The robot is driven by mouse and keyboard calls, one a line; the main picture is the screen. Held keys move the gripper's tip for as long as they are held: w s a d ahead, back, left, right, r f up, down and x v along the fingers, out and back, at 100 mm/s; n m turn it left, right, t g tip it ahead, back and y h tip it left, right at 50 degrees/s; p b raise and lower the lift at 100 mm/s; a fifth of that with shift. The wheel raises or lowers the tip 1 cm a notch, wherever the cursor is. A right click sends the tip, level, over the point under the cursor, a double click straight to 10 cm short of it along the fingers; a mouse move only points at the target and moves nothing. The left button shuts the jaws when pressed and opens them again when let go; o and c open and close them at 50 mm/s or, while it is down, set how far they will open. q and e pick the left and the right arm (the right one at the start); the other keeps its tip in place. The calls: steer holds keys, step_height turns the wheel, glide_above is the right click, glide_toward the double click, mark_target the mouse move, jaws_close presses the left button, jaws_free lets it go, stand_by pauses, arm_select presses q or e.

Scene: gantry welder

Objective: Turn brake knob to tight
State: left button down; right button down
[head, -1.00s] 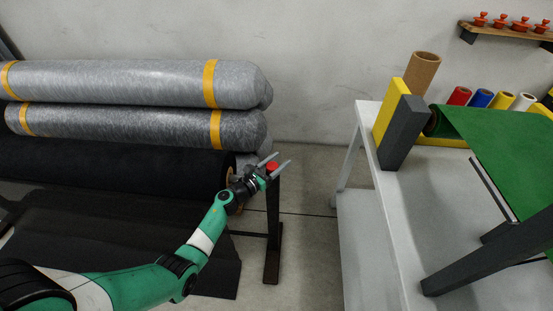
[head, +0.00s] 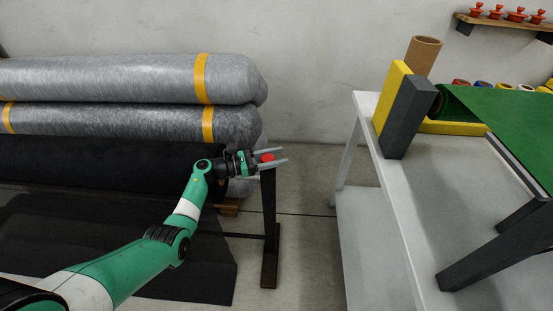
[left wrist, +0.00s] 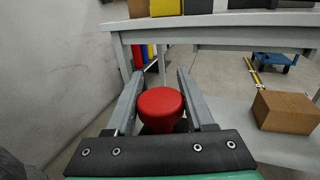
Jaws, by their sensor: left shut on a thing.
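The brake knob (head: 267,157) is a red round cap at the top of a dark upright post (head: 269,215), at the end of the black roll. My left gripper (head: 281,155) reaches it from the left, with one finger on each side. In the left wrist view the red knob (left wrist: 160,104) sits between the two grey fingers of the gripper (left wrist: 158,85), which are shut on it. Any tight mark or pointer on the knob cannot be made out. My right gripper is not in view.
Silver rolls with yellow bands (head: 120,80) lie stacked behind the black roll (head: 100,165). A white table (head: 430,210) with green fabric (head: 510,120) stands to the right, with free floor between. A cardboard box (left wrist: 287,111) shows in the left wrist view.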

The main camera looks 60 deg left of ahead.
arm_select(q)
steer(key=shift+c, duration=1.6)
jaws_free()
steer(key=s+d+r+p, duration=0.9)
steer(key=d+r+p, duration=0.1)
steer(key=r+p, duration=0.3)
steer(key=shift+s, duration=0.35)
